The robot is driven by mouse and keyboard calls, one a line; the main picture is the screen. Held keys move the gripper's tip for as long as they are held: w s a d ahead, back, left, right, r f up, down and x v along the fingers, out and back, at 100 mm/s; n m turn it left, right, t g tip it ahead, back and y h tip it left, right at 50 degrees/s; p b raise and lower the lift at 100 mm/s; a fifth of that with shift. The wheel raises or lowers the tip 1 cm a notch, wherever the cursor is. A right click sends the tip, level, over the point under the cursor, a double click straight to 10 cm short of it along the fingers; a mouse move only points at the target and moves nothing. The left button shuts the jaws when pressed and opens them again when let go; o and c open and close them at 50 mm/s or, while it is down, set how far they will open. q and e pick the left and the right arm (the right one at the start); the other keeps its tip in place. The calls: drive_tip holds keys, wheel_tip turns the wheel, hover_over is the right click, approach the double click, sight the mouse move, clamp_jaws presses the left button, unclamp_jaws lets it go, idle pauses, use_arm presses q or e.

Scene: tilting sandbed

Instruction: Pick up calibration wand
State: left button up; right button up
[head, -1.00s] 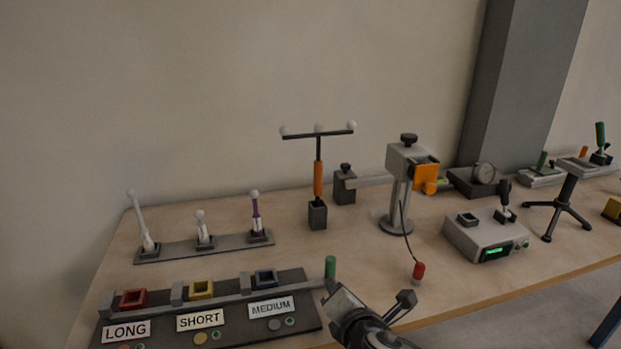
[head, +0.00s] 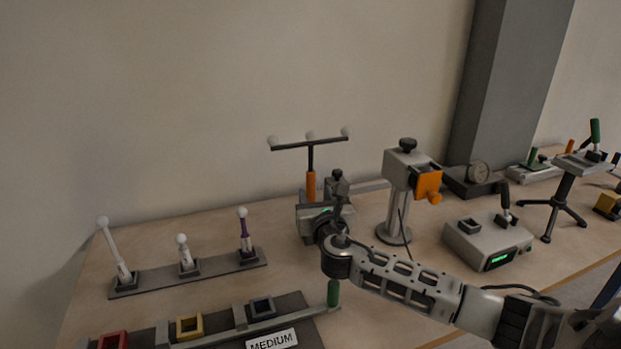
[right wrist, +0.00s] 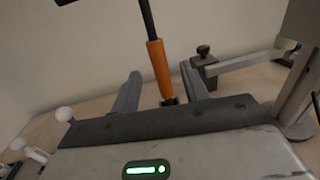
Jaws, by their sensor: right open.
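The calibration wand (head: 311,186) stands upright, a black T-bar with white balls on top and an orange handle. Its lower end and holder are hidden behind my right gripper (head: 316,208) in the head view. In the right wrist view the orange handle (right wrist: 158,66) rises between the two fingers of my right gripper (right wrist: 160,74), with a gap on each side. The gripper is open and does not hold the wand. I cannot tell how far the fingers reach past the handle. My left gripper is not in view.
A clamp post with a grey arm (right wrist: 240,62) is right of the wand. A grey stand with an orange block (head: 428,184) stands further right. A rack of three white-tipped rods (head: 190,272) is at left, and a labelled tray (head: 240,318) is in front.

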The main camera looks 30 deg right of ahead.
sight(312, 184)
drive_tip(key=shift+x, duration=3.1)
drive_tip(key=shift+a+r, duration=0.1)
drive_tip(key=shift+a, duration=0.05)
drive_tip(key=c, duration=0.9)
